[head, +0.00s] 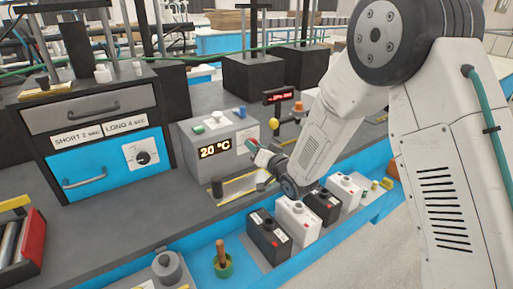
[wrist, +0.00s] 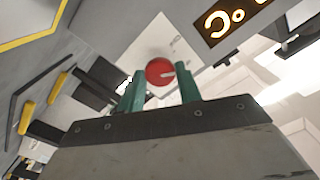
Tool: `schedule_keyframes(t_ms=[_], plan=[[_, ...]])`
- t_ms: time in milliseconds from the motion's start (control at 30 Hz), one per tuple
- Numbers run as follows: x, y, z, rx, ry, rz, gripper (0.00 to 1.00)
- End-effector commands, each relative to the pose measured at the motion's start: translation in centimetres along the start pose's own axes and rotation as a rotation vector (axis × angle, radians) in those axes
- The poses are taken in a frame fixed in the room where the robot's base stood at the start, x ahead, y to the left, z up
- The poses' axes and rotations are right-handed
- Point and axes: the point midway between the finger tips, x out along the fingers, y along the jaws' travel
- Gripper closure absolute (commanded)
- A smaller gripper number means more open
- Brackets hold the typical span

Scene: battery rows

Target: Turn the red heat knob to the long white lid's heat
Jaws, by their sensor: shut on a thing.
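The red heat knob (wrist: 158,71), with a pale pointer mark, sits between the green fingers of my gripper (wrist: 160,88) in the wrist view. The fingers are shut on it. In the head view my gripper (head: 256,150) is at the right side of a grey heater box (head: 190,150), and the knob is mostly hidden by the fingers. The box's amber display (head: 215,148) reads 20 °C; part of it also shows in the wrist view (wrist: 235,16). Black and white batteries (head: 297,222) with lids stand in a row at the front. I cannot tell which lid is the long white one.
A small red-lettered display (head: 278,96) stands behind. The grey bench at front left has free room.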

Motion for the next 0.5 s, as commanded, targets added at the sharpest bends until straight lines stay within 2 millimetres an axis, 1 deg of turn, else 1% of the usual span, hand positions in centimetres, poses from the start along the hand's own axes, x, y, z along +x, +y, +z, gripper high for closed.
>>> schedule_keyframes(t_ms=[500], plan=[[-0.01,0.09,-0.07,0.488,0.002,0.002,0.88]])
